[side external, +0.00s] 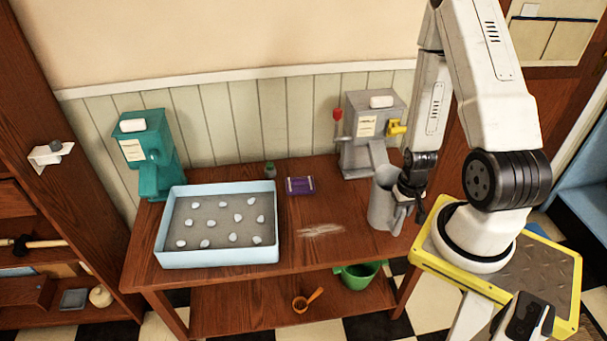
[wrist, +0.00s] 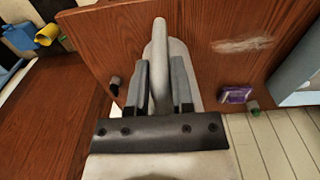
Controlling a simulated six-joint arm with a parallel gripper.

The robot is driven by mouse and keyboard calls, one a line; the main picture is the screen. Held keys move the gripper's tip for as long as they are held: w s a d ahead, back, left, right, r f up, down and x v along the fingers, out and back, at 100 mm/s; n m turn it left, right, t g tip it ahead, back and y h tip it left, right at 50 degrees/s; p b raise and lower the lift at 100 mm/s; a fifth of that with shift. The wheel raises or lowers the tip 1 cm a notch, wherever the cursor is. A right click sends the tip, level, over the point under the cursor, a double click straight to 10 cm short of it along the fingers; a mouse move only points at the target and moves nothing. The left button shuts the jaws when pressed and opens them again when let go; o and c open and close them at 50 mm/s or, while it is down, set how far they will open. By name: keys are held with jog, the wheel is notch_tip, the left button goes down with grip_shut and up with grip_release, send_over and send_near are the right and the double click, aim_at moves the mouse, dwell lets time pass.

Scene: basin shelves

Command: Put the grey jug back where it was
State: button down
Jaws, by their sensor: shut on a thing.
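The grey jug (side external: 382,204) is upright at the right end of the wooden table, near its front edge. I cannot tell whether its base touches the tabletop. My gripper (side external: 405,205) is on the jug's right side, shut on its handle. In the wrist view, the grey handle (wrist: 159,50) runs between the two fingers of my gripper (wrist: 160,95). Part of the jug's body (wrist: 182,58) shows behind the handle; the rest is hidden by the fingers and palm.
A grey dispenser (side external: 372,137) stands behind the jug, and a teal one (side external: 147,155) at the back left. A blue tray (side external: 217,258) of pebbles fills the left. A purple packet (side external: 300,186) lies mid-table near a pale smear (side external: 320,230). A green vessel (side external: 360,276) sits below.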

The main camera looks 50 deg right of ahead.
aim_at(400, 221)
jog(key=shift+f, duration=0.2)
jog(key=shift+f, duration=2.05)
jog(key=shift+c, duration=2.4)
grip_release()
jog(key=shift+r, duration=3.85)
